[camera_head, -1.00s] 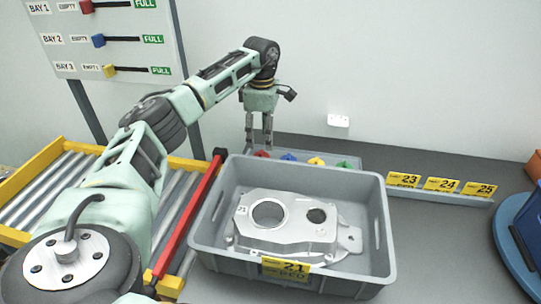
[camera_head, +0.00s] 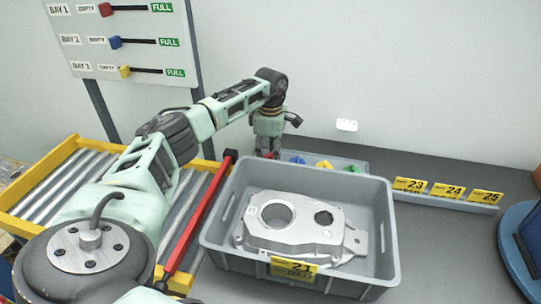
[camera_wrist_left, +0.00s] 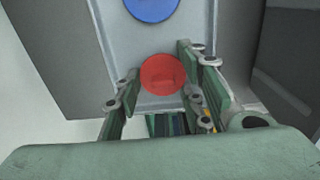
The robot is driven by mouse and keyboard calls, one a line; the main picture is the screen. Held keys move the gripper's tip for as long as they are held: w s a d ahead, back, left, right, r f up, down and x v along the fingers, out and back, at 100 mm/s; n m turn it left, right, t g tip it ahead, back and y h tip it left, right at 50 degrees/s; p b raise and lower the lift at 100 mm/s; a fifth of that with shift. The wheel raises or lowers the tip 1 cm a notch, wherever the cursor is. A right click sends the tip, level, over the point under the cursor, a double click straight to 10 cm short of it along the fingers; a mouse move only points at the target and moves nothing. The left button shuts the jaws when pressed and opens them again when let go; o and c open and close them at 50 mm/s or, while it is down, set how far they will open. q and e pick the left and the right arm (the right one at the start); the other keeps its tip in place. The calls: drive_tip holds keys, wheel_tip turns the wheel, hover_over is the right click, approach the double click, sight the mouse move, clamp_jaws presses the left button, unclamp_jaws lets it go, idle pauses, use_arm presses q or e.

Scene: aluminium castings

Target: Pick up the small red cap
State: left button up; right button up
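The small red cap (camera_wrist_left: 163,75) sits in a grey tray (camera_wrist_left: 203,25), between the two fingers of my left gripper (camera_wrist_left: 155,92) in the left wrist view. The fingers stand apart on either side of it, and I see a gap on the left side. In the head view, my left gripper (camera_head: 268,152) points down over the left end of the tray, and only a bit of the red cap (camera_head: 270,155) shows there. My right gripper is not in view.
Blue (camera_head: 297,160), yellow (camera_head: 324,165) and green (camera_head: 351,169) caps sit along the tray. A grey crate (camera_head: 213,232) with a metal casting (camera_head: 300,235) stands just in front. A red bar (camera_head: 200,215) and roller conveyor (camera_head: 60,190) lie left. Yellow number tags (camera_head: 443,189) stand right.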

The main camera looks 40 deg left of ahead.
use_arm(q)
drive_tip(key=shift+c, duration=0.8)
drive_tip(key=shift+r, duration=0.15)
